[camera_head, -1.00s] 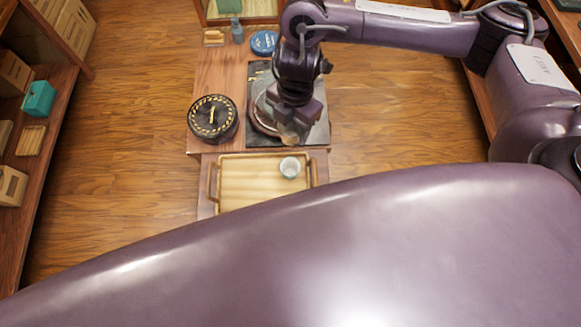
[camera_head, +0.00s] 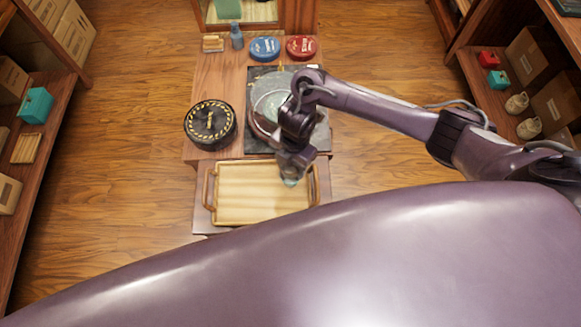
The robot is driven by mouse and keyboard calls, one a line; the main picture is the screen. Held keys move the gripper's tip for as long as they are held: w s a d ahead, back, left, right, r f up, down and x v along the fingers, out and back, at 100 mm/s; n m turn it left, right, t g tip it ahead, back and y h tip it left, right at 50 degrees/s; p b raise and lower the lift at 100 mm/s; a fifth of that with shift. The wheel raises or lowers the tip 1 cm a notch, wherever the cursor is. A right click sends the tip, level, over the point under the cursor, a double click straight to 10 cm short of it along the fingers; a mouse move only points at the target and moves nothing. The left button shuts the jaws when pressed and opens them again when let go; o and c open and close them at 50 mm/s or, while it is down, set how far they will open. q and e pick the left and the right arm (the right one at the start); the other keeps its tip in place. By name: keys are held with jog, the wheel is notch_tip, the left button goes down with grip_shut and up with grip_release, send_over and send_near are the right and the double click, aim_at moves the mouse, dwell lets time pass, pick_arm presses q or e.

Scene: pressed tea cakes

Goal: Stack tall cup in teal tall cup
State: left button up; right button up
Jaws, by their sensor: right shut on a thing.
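My right gripper (camera_head: 293,172) reaches in from the right and points down over the back right part of the wooden tray. It is shut on a tall cup, which the gripper almost wholly hides. Just under the fingertips a small pale teal patch of the teal tall cup (camera_head: 290,183) shows, at the tray's right side. I cannot tell whether the held cup is inside the teal cup or just above it. My left gripper is not in view.
The wooden tray (camera_head: 235,216) has handles at both ends, and its left and middle are bare. Behind it are a round black tin (camera_head: 210,125) with a yellow striped rim and a dark slab (camera_head: 256,147) bearing a round glassy piece (camera_head: 268,103). Blue (camera_head: 264,48) and red (camera_head: 301,47) tins stand farther back.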

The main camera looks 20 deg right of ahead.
aim_at(290, 171)
jog(key=shift+f, duration=1.45)
jog(key=shift+f+b, duration=0.3)
jog(key=shift+f, duration=0.15)
jog(key=shift+s+f, duration=0.15)
jog(key=shift+s, duration=0.15)
jog(key=o, duration=0.8)
jog(key=shift+o, duration=1.1)
jog(key=shift+f, duration=0.15)
jog(key=shift+w, duration=0.35)
